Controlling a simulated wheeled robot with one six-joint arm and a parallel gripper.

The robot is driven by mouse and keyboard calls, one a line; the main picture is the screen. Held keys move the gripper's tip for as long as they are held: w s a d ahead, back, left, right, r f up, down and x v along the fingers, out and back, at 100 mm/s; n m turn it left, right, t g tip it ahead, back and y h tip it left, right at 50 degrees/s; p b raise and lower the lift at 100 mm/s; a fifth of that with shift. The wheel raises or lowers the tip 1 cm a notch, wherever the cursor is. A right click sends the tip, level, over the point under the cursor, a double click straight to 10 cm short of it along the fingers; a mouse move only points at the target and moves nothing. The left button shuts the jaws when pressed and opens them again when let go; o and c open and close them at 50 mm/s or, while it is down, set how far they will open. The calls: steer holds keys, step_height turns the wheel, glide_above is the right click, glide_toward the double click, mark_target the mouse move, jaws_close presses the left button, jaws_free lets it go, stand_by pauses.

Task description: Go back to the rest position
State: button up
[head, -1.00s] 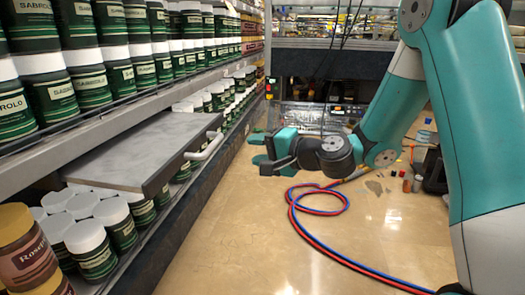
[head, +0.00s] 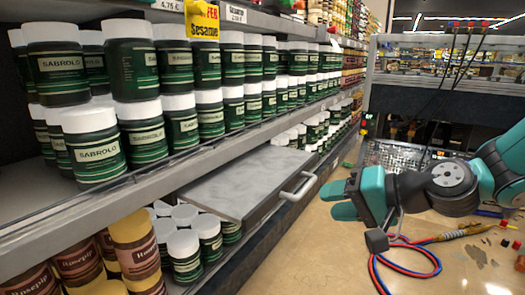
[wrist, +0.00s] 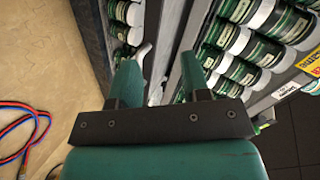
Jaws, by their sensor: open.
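My gripper (head: 345,200) is at the right of the shelf in the head view, in front of the aisle floor, with teal fingers pointing left. In the wrist view my gripper (wrist: 160,82) has its two teal fingers spread apart with nothing between them. A grey metal drawer or panel (head: 240,185) with a light handle (head: 299,187) sticks out from the lower shelf. The fingers are to the right of this handle in the head view, apart from it as far as I can see.
Green jars with white lids (head: 97,145) fill the shelves (head: 150,185) on the left. Brown and yellow jars (head: 137,240) stand at the lower left. Red and blue hoses (head: 405,262) lie on the floor at the right. A dark counter (head: 420,105) stands at the back. Some floor (head: 310,250) is clear.

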steer(key=s+r+n+g+h+p, duration=0.35)
steer(key=s+r+n+p, duration=0.2)
steer(key=s+r, duration=0.4)
steer(key=s+r+n+g+h+p, duration=0.4)
steer(key=s+r+p, duration=0.3)
steer(key=s, duration=0.5)
step_height(320, 180, up, 36)
steer(key=y+p, duration=0.1)
steer(key=p, duration=3.5)
steer(key=shift+w+f, duration=0.25)
steer(key=shift+w, duration=0.1)
steer(key=shift+n, duration=0.25)
